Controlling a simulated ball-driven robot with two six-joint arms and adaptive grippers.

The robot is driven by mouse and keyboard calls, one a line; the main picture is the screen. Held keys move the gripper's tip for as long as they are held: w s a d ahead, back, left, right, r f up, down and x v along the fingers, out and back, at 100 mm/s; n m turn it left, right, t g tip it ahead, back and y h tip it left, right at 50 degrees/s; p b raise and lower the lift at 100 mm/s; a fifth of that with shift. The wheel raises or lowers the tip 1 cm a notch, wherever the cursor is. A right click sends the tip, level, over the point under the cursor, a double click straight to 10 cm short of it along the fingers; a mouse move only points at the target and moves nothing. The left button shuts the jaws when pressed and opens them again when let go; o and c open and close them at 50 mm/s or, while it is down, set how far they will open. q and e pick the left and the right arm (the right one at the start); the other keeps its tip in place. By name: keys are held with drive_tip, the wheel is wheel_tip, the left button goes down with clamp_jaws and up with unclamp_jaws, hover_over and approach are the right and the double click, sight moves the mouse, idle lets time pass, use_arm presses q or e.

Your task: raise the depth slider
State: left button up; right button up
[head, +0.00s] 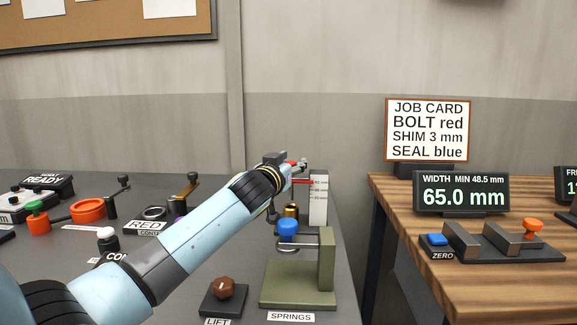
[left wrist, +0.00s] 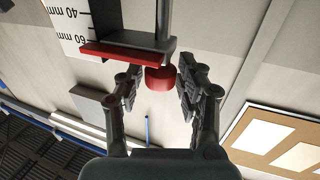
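The depth slider has a red knob (left wrist: 160,78) and a red pointer bar (left wrist: 115,53), beside a white millimetre scale (left wrist: 70,25) marked 40 and 60 in the left wrist view. In the head view the white scale plate (head: 318,207) stands upright behind the spring stand, with the red pointer (head: 303,182) near its top. My left gripper (head: 297,165) is at the top of the scale. In the left wrist view my left gripper (left wrist: 162,72) is open, its fingers on either side of the red knob, not visibly closed on it. My right gripper is out of view.
The green SPRINGS stand (head: 327,260) with a blue knob (head: 288,228) is below my left gripper. A brown LIFT knob (head: 224,288) is in front. Cranks and an orange ring (head: 88,208) stand left. A wooden table (head: 480,290) with a width gauge (head: 462,192) is right.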

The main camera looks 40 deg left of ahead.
use_arm(q)
drive_tip(key=v, duration=1.2)
drive_tip(key=shift+s+f, duration=0.1)
